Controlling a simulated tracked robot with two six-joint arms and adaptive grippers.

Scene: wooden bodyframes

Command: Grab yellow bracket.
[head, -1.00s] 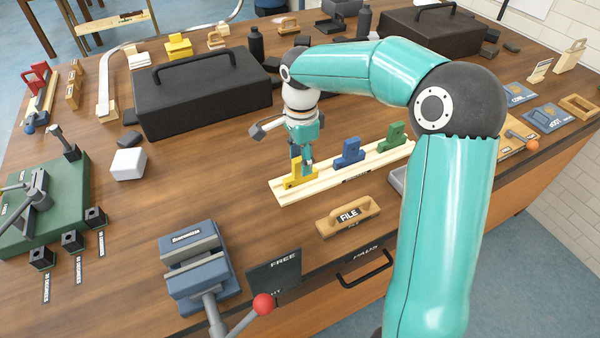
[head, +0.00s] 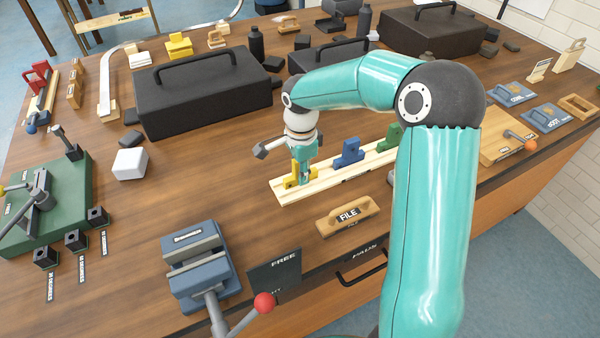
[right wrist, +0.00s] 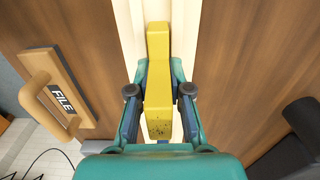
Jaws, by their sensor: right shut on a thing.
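The yellow bracket (head: 291,181) stands at the near left end of a pale wooden rail (head: 285,199). My right gripper (head: 303,183) points down over it and partly hides it. In the right wrist view the yellow bracket (right wrist: 158,85) lies between the two fingers of my right gripper (right wrist: 159,98), which are shut on it from both sides. It still appears to sit on the rail (right wrist: 185,40). My left gripper does not show.
On the same rail stand a blue bracket (head: 347,153) and a green one (head: 388,137), partly behind my arm. A FILE block (head: 347,216) lies in front. A blue vise (head: 200,265) stands near left, and a black case (head: 205,95) behind. Bare table lies left of the rail.

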